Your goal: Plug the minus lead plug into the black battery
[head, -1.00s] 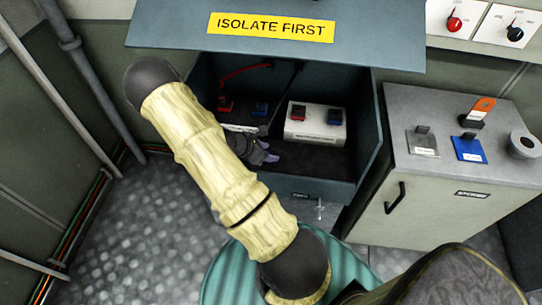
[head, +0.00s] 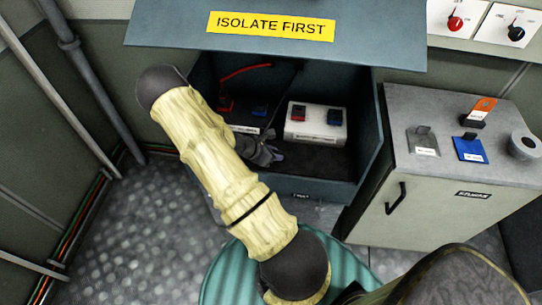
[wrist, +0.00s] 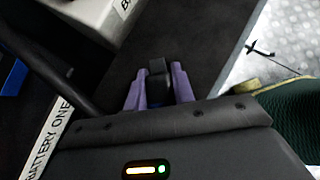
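The black battery (head: 241,117) stands at the left in the open box, with a red plug on its left side and a blue socket (head: 259,112) on its right. In the wrist view its white label (wrist: 46,140) reads BATTERY ONE, at the left. My gripper (head: 272,155) is low in the box, in front of the black battery and partly hidden by my arm. In the wrist view the purple fingers of my gripper (wrist: 157,84) are closed around a small dark plug (wrist: 157,68), apart from the battery. A thick black cable (wrist: 50,68) runs toward my gripper from the upper left.
A white battery (head: 315,128) with red and blue sockets stands right of the black one. The box walls and the overhanging lid (head: 165,28) bound the space. A grey cabinet (head: 450,185) stands to the right. Dark box floor (wrist: 205,55) is free beside my gripper.

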